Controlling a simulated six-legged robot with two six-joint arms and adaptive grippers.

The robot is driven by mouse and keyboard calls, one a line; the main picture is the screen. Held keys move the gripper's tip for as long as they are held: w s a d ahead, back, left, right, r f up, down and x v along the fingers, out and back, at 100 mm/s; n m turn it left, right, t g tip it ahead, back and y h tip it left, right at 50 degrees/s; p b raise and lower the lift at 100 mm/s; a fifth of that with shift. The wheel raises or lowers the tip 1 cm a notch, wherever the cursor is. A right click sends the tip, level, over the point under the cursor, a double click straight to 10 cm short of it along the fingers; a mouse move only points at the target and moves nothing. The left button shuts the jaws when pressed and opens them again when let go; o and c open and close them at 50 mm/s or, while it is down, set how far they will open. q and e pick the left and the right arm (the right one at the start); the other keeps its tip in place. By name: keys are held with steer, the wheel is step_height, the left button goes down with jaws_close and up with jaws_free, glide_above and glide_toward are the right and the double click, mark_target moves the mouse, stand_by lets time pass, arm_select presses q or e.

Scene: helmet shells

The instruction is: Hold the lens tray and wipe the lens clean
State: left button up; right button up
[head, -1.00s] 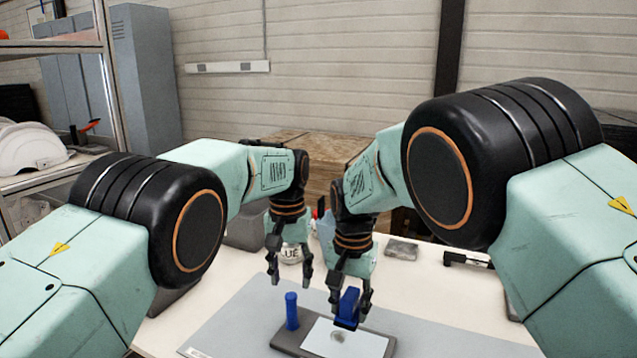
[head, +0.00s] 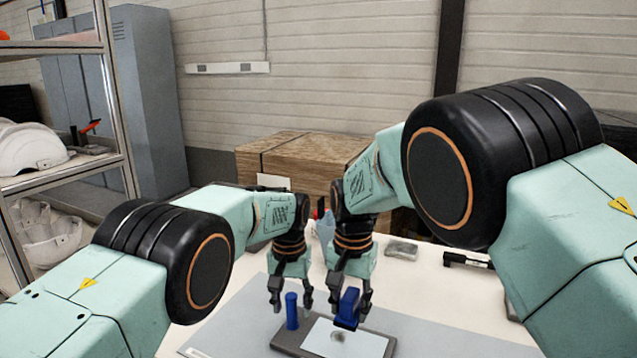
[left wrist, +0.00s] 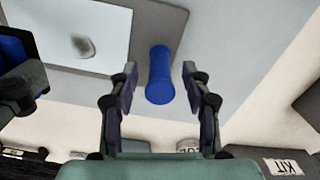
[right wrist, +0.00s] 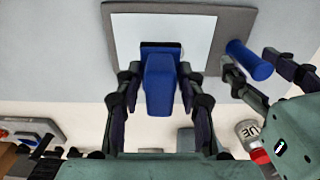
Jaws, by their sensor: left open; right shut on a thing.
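The lens tray (head: 290,345) is a dark grey plate on the mat, with a pale lens (head: 360,344) on it. A dark smudge (head: 338,336) marks the lens; it also shows in the left wrist view (left wrist: 83,47). A blue upright handle (head: 292,311) stands at the tray's left end. My left gripper (head: 290,306) is open around or just behind this handle; in the left wrist view the handle (left wrist: 160,75) shows between the fingers. My right gripper (head: 349,308) is shut on a blue wiper (right wrist: 160,82), whose dark lower edge is at or just above the lens.
A grey mat (head: 235,325) covers the front of the white table. A small grey block (head: 401,250) and a black tool (head: 467,260) lie at the back right. A bottle with a red cap (right wrist: 252,138) stands behind the tray.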

mark_target(292, 315)
arm_select(q)
steer(key=shift+f, duration=1.7)
jaws_close()
